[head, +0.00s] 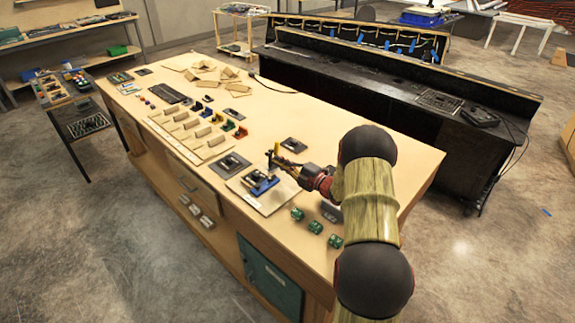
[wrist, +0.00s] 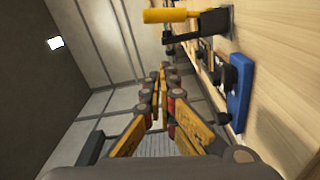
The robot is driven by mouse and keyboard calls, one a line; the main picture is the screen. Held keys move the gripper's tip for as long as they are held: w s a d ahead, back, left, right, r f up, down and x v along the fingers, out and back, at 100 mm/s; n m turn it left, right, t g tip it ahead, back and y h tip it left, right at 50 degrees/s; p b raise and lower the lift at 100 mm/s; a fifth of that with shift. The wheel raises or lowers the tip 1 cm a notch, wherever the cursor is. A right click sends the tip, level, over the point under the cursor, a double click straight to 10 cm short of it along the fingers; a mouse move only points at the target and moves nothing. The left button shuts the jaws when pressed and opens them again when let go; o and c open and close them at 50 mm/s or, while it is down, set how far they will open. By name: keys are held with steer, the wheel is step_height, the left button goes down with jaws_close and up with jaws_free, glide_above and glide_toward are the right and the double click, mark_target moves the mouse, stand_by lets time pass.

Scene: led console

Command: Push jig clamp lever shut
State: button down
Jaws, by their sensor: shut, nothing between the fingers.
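The jig (head: 262,184) has a blue body and sits on a light plate on the near part of the wooden bench. In the wrist view its blue body (wrist: 238,92) shows at the right. The clamp lever (head: 276,149) has a yellow handle that stands up above the jig in the head view. In the wrist view the yellow lever handle (wrist: 165,16) lies across the top, joined to a dark clamp arm. My gripper (wrist: 162,78) is shut and empty, apart from the handle in that view. In the head view my gripper (head: 280,162) is right beside the lever; contact cannot be told.
Several green blocks (head: 315,227) lie on the bench to the right of the jig. A dark square fixture (head: 229,163) is to its left, and another dark pad (head: 293,145) lies behind. Rows of wooden pieces and coloured clips fill the bench further left.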

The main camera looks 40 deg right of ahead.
mark_target(276, 152)
steer(key=w+d, duration=0.2)
steer(key=w, duration=0.3)
steer(key=shift+w+d+f, duration=0.3)
steer(key=shift+w, duration=0.1)
steer(key=shift+d+r+m+b, duration=0.15)
steer(key=shift+d+m+b, duration=0.35)
steer(key=shift+m, duration=0.3)
steer(key=shift+w+d+f+m+b, duration=0.2)
steer(key=shift+d+m+b, duration=0.2)
steer(key=shift+d+m, duration=0.65)
steer(key=shift+w+d+f+m+b, duration=0.1)
steer(key=shift+d+f+m+b, duration=0.25)
steer(key=shift+d+m, duration=0.65)
steer(key=shift+w+d+f+m+b, duration=0.15)
steer(key=shift+d+m+b, duration=0.45)
steer(key=shift+m, duration=0.65)
steer(key=shift+d, duration=0.2)
steer(key=shift+s, duration=0.1)
